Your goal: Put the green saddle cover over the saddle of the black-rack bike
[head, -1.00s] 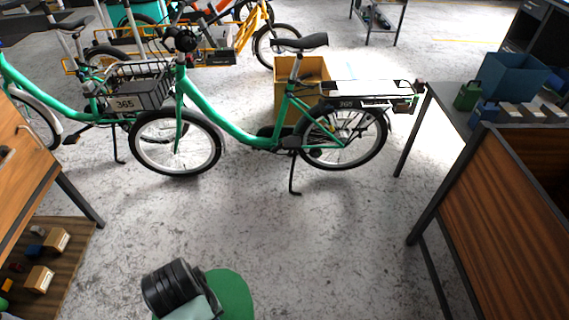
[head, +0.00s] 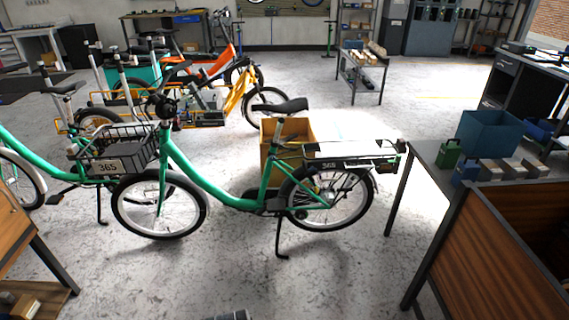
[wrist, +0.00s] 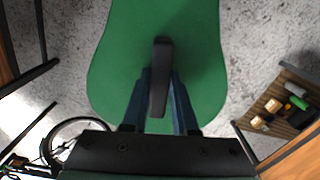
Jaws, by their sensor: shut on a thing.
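The green saddle cover (wrist: 118,62) fills the upper middle of the wrist view, with floor visible around it. My gripper (wrist: 160,74) is shut on a dark upright tab in the middle of the cover. In the head view the cover is out of sight, and only a dark bit of my arm shows at the bottom edge. The nearest green bike (head: 237,203) stands side-on, with a rear rack (head: 345,163) that looks black with a pale top. Its black saddle (head: 281,107) is bare, well ahead of my gripper.
A cardboard box (head: 297,129) stands behind the bike. A table (head: 428,152) with a blue bin (head: 490,133) is at right, beside a wooden cabinet (head: 492,262). Another green bike (head: 18,165) and an orange bike (head: 236,98) stand left and behind. Floor before the near bike is clear.

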